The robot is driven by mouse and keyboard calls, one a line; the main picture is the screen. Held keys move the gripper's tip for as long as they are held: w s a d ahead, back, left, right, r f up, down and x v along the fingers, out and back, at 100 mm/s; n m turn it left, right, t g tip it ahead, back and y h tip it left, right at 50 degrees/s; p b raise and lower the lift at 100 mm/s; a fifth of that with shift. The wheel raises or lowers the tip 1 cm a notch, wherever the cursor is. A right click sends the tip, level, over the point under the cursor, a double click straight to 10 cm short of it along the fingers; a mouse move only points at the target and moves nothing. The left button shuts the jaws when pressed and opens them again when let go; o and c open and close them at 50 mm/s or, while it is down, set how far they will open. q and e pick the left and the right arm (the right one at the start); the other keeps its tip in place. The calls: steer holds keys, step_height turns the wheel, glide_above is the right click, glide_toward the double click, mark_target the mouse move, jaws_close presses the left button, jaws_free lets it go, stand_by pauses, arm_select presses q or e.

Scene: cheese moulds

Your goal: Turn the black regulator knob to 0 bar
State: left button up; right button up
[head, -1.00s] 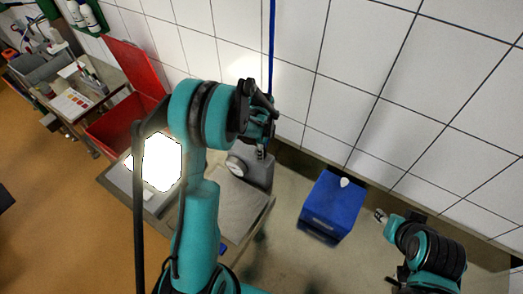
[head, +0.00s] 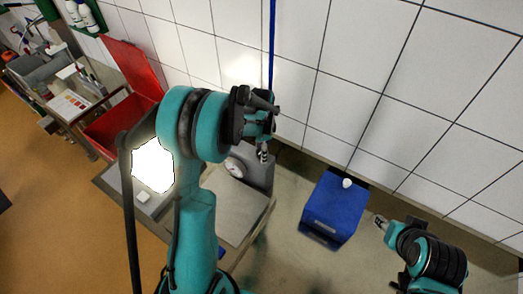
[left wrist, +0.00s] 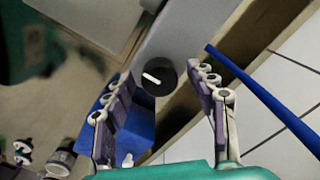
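The black regulator knob (left wrist: 159,77) shows in the left wrist view on the end of a grey housing (left wrist: 178,38). A white pointer mark lies across it, slanting toward the left of that picture. My left gripper (left wrist: 166,92) is open, with one finger on either side of the knob in that view and visible gaps. In the head view the left gripper (head: 263,150) is beside the grey housing (head: 262,176), which carries a round white dial (head: 235,166); the knob is hidden there. My right gripper (head: 380,221) is away at the right; its finger opening is unclear.
A blue box (head: 334,207) with a small white item on top stands right of the housing. A blue hose (left wrist: 265,100) runs close by the right finger. The tiled wall (head: 400,60) is behind. A red bin (head: 100,128) stands at the left.

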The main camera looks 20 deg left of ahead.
arm_select(q)
step_height(320, 180, up, 12)
stand_by(0.6)
steer(key=shift+f, duration=0.1)
stand_by(0.4)
